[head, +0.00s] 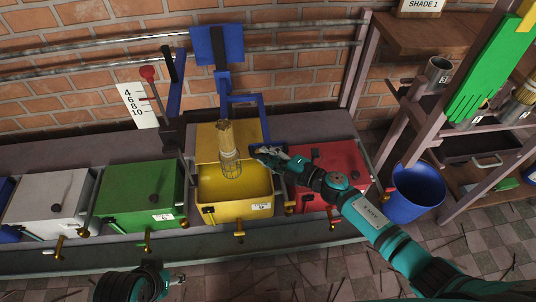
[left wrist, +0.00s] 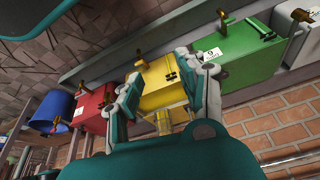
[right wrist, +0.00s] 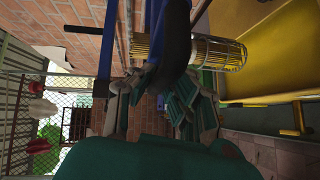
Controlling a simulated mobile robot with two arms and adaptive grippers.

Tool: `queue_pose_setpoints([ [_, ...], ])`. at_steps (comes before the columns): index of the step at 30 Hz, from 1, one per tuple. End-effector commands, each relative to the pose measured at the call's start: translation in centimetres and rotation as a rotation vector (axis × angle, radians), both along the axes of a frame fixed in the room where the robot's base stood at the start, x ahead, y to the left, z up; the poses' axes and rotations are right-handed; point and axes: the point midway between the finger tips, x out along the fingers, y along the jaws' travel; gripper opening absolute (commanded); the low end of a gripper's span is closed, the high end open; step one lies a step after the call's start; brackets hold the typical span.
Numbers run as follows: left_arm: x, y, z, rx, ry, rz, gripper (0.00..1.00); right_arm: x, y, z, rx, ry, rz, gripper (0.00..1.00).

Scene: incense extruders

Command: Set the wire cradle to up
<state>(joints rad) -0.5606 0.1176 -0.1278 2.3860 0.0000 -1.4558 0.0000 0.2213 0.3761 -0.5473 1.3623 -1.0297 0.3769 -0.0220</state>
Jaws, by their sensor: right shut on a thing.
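The wire cradle (head: 232,168) is a small wire cage around the lower end of a tan bundle (head: 227,138), above the open yellow bin (head: 206,181). In the right wrist view the cradle (right wrist: 222,53) lies beside a blue bar (right wrist: 175,40). My right gripper (head: 263,152) is just right of the cradle, shut on the blue bar; its fingers partly hide the grip. My left gripper (left wrist: 158,68) is open and empty, away from the yellow machine (left wrist: 160,85). In the head view only its wrist shows, at the bottom left.
A red box (head: 335,160) stands right of the yellow one, partly behind my right arm. Green (head: 140,187) and white (head: 45,192) boxes stand left. A blue bin (head: 415,190) is on the floor. A red-knobbed lever (head: 148,75) rises behind the green box.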

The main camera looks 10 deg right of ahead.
Motion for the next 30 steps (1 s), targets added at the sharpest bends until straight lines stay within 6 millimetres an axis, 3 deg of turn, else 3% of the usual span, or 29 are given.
queue_pose_setpoints([
  [5, -1.19, 0.35, -0.15, 0.011, 0.058, 0.004, 0.4, 0.15, -0.06, 0.79, 0.004, -0.001, -0.004, 0.0],
  [14, -1.28, 0.38, -0.27, 0.013, 0.063, 0.005, 0.4, 0.15, -0.06, 0.7, 0.004, -0.001, -0.004, 0.0],
  [15, -1.27, 0.38, -0.27, 0.013, 0.063, 0.005, 0.4, 0.14, -0.06, 0.69, 0.004, -0.001, -0.004, 0.17],
  [20, -1.26, 0.38, -0.26, 0.013, 0.062, 0.005, 0.4, 0.1, -0.04, 0.62, 0.002, 0.0, -0.003, 0.38],
  [30, -1.22, 0.33, -0.26, 0.011, 0.06, 0.004, 0.4, -0.3, -0.35, 0.54, 0.0, 0.001, -0.001, 0.38],
])
